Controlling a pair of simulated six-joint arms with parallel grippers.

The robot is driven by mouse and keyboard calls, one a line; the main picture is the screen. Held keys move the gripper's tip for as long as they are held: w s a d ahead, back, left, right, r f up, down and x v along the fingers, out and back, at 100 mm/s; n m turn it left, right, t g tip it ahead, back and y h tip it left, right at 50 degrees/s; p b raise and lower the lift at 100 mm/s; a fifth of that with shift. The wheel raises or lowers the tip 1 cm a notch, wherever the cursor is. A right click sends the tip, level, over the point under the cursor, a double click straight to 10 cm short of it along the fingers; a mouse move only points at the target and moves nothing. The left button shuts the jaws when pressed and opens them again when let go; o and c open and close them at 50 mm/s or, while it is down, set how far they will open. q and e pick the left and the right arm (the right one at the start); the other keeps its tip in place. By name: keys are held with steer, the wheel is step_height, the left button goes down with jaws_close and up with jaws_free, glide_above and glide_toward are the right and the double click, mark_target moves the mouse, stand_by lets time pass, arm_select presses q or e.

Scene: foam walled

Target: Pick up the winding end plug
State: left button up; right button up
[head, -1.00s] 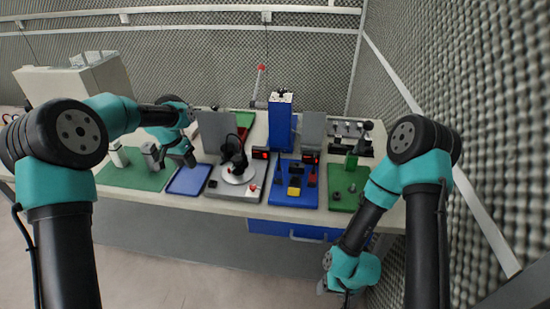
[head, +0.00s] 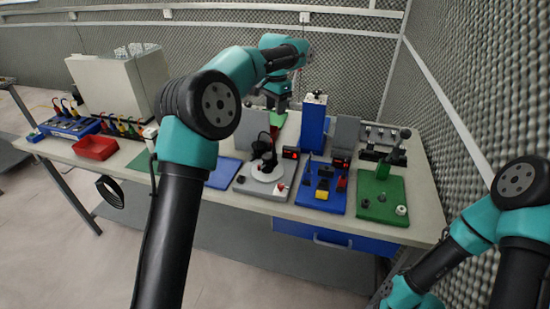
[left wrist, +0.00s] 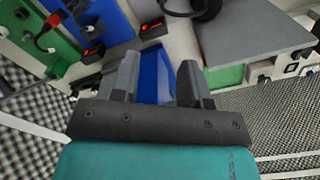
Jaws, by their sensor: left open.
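I cannot tell for certain which small part is the winding end plug. A small white round piece (head: 401,210) sits on the front right of the green board (head: 372,214), with small dark pieces (head: 364,203) near it. My left gripper (head: 277,105) is open and empty at the back of the bench, left of the blue tower (head: 313,130) and far from the green board. In the left wrist view, the open jaws (left wrist: 157,82) frame a blue surface beyond them. My right arm (head: 440,270) is at the lower right, its fingertips out of frame.
A blue board (head: 310,201) with black, yellow and red parts lies left of the green one. A round white plate (head: 268,172), grey panels (head: 345,136) and a rack (head: 385,142) stand on the bench. A red bin (head: 95,148) is far left. A foam wall closes the right side.

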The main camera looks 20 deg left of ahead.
arm_select(q)
glide_above(274, 150)
steer(key=f, duration=1.1)
steer(key=shift+w+d+f, duration=0.1)
steer(key=shift+w+d, duration=0.1)
steer(key=shift+w, duration=0.1)
steer(key=shift+s+a+f, duration=0.1)
steer(key=shift+a+f, duration=0.05)
steer(key=shift+f, duration=1.15)
steer(key=shift+s+a+f, duration=0.1)
steer(key=shift+f, duration=1.2)
jaws_close()
